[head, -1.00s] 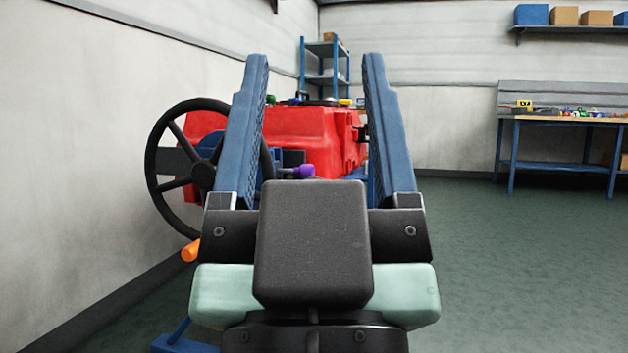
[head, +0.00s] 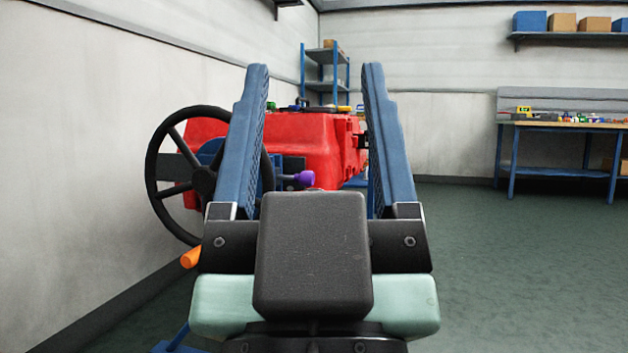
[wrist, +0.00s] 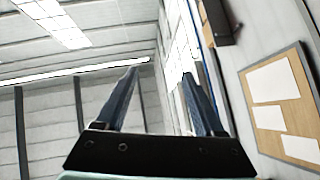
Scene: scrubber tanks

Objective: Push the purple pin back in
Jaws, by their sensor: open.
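The purple pin (head: 304,178) shows in the head view as a small purple knob. It sticks out to the right from a dark block (head: 290,166) in front of the red tank (head: 310,147). My gripper (head: 312,72) is open and empty, its two blue fingers pointing up and spread wide. In the picture the pin lies between the fingers, near the left one and low down. The pin is beyond the gripper and I see no contact. In the wrist view my gripper (wrist: 160,75) faces the ceiling and walls, and the pin is not seen there.
A black steering wheel (head: 200,178) stands at the left, partly behind the left finger. An orange handle (head: 190,257) is below it. A workbench (head: 560,123) with small items stands at the right rear. The green floor (head: 500,270) at the right is clear.

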